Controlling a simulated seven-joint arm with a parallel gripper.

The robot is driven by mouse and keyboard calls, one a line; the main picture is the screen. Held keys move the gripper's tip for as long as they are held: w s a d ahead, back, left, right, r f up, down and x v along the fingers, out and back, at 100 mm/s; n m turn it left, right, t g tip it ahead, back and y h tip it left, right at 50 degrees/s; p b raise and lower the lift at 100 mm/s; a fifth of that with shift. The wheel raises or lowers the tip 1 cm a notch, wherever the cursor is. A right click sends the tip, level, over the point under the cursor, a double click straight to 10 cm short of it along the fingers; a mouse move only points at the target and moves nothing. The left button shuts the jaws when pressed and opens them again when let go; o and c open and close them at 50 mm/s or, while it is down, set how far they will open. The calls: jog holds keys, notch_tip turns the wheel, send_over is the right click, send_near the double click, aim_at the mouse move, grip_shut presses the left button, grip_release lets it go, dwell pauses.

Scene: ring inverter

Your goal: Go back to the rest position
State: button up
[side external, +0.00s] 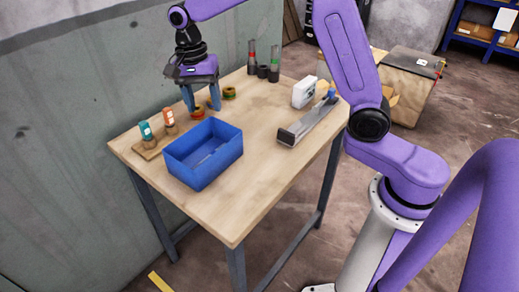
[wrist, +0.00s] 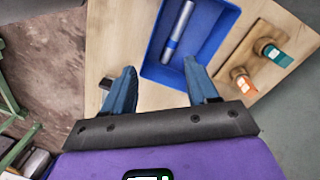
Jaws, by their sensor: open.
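My gripper (side external: 202,107) is over the far left part of the wooden table, behind the blue bin. Its two blue fingers are apart. In the wrist view my gripper (wrist: 159,68) is open, with nothing between the fingertips. A red and yellow ring piece (side external: 197,113) shows by the fingers in the side view; I cannot tell whether they touch it. A second ring piece (side external: 229,93) stands to the right. The blue bin (side external: 228,150) holds a silver cylinder with blue bands (wrist: 178,30).
A wooden holder (side external: 148,153) left of the bin carries pieces with teal (side external: 146,131) and orange (side external: 168,117) labels. A grey rail (side external: 310,121) and white device (side external: 303,92) are at right. Dark upright holders (side external: 274,62) stand at the back. The table front (side external: 235,215) is clear.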

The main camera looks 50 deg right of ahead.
jog(key=s+d+n, duration=0.3)
jog(key=s+n, duration=0.9)
jog(key=s, duration=0.4)
jog(key=s+d+f+n+t, duration=0.1)
jog(key=s+d+n, duration=0.2)
jog(key=s+n, duration=0.9)
jog(key=s, duration=0.4)
jog(key=shift+y, duration=0.3)
jog(key=shift+f, duration=0.1)
